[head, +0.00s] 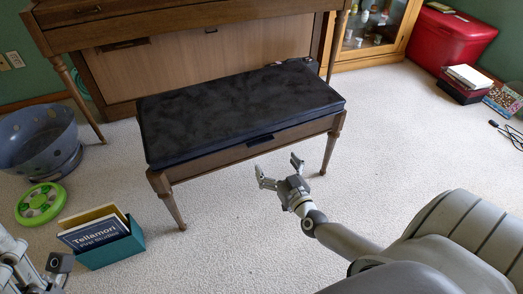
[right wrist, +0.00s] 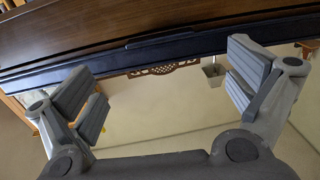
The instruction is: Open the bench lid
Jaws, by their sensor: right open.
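The bench (head: 250,150) stands on the carpet in front of the piano, its dark padded lid (head: 235,105) lying flat and shut. A small dark tab (head: 260,139) sticks out at the middle of the lid's front edge. My right gripper (head: 277,165) is open and empty, in front of the bench and apart from the tab. In the right wrist view the tab (right wrist: 165,38) and the dark lid edge (right wrist: 60,71) lie beyond the spread fingers. Part of my left arm shows at the lower left corner; its finger state is unclear.
The piano (head: 200,65) stands close behind the bench. A spotted blue bowl (head: 38,140), a green disc (head: 40,204) and a teal book box (head: 112,248) are at left. A red chest (head: 450,38) and a glass cabinet (head: 372,25) stand at back right.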

